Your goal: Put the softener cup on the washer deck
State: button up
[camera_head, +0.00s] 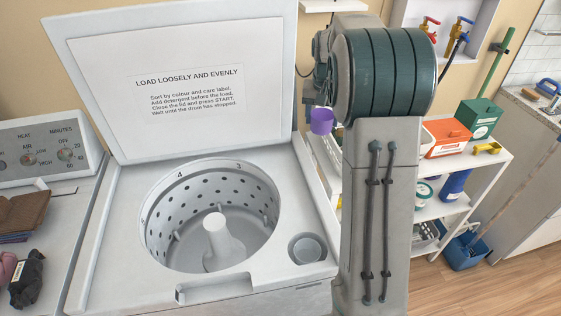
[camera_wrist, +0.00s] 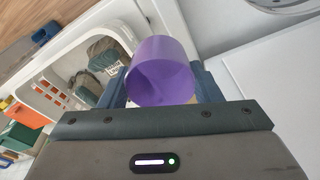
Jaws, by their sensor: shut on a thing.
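The softener cup is the purple cup (camera_head: 320,121); it also fills the middle of the wrist view (camera_wrist: 160,70). My gripper (camera_wrist: 162,88) is shut on it, with one blue finger on each side. In the head view my arm hides most of the gripper. The cup is in the air near the right edge of the open washer lid. The white washer deck (camera_head: 286,178) surrounds the open drum (camera_head: 210,215). The deck also shows as a white surface at the right of the wrist view (camera_wrist: 262,85).
A round grey recess (camera_head: 307,248) sits at the deck's front right. The raised lid (camera_head: 175,80) stands behind the drum. A white shelf (camera_head: 480,180) at right holds an orange box (camera_head: 446,138) and a green box (camera_head: 480,118). A white basket (camera_wrist: 70,62) shows in the wrist view.

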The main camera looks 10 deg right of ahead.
aim_at(319, 133)
jog(key=f+b, duration=0.2)
jog(key=f, duration=0.1)
jog(key=shift+w+f+b, duration=0.25)
jog(key=shift+w+b, duration=0.1)
jog(key=shift+b, duration=0.05)
notch_tip(319, 133, down, 3)
jog(key=b, duration=0.2)
jog(key=shift+r+b, duration=0.1)
jog(key=shift+b, duration=0.3)
jog(key=w+a+f, duration=0.2)
jog(key=a, duration=0.1)
jog(key=w+a+f+p, duration=0.1)
jog(key=w+a+f, duration=0.1)
jog(key=a, duration=0.1)
jog(key=w+a+f+p, duration=0.1)
jog(key=w+a+f, duration=0.1)
jog(key=a+f, duration=0.1)
jog(key=shift+w+a, duration=0.35)
jog(key=shift+f+p, duration=0.6)
jog(key=shift+f, duration=1.4)
jog(key=shift+f, duration=0.15)
jog(key=o, duration=0.7)
jog(key=shift+c, duration=0.2)
